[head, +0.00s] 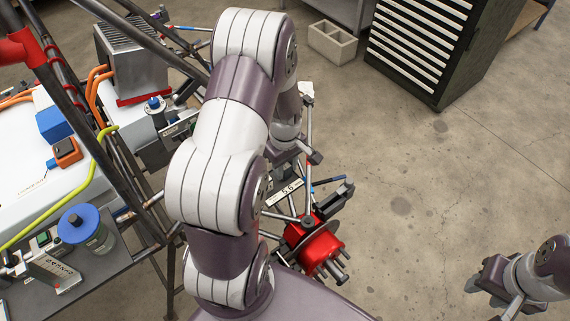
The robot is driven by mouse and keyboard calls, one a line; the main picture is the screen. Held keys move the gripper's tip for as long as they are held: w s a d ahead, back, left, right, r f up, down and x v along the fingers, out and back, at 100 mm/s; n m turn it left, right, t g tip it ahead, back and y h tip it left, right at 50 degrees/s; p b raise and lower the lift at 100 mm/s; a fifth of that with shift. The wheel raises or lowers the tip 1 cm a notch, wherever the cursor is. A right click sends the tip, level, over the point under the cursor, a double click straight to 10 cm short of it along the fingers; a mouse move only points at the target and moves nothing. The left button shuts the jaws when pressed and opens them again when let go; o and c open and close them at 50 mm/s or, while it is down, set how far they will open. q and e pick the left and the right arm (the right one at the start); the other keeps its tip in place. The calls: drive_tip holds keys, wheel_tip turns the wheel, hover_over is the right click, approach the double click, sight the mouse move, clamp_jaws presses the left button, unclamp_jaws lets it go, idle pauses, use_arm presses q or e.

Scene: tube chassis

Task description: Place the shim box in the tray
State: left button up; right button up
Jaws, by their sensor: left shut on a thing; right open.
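My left gripper (290,153) is below its wrist in the middle of the head view, largely hidden behind my own arm. It is shut on what looks like the shim box (287,191), a pale piece with a "5.6" label, partly covered by the arm. The contact itself is hidden. The box is above and left of a red hub. A flat grey surface that may be the tray (125,292) is at the lower left, carrying a blue-lidded jar and a small labelled box. My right gripper (492,285) is open and empty over the floor at the lower right.
The tube chassis (118,150) fills the left side, with orange cables and a yellow-green hose. The red hub (316,247) and suspension rods crowd the middle. The jar (92,237) stands at the lower left. A dark drawer cabinet (420,45) stands at the back. Floor at right is clear.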

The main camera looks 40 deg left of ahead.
sight(285, 165)
use_arm(q)
drive_tip(key=shift+w+a+f, duration=0.1)
drive_tip(key=shift+f, duration=0.2)
drive_tip(key=shift+f, duration=0.15)
drive_tip(key=o, duration=1)
drive_tip(key=shift+o, duration=0.2)
drive_tip(key=shift+r, duration=0.6)
wheel_tip(285, 165, up, 11)
drive_tip(key=s+d+f+m+t, duration=0.1)
drive_tip(key=s+d+m, duration=0.6)
drive_tip(key=d+m, duration=0.5)
drive_tip(key=m+b, duration=0.1)
drive_tip(key=m, duration=0.2)
drive_tip(key=shift+d, duration=0.35)
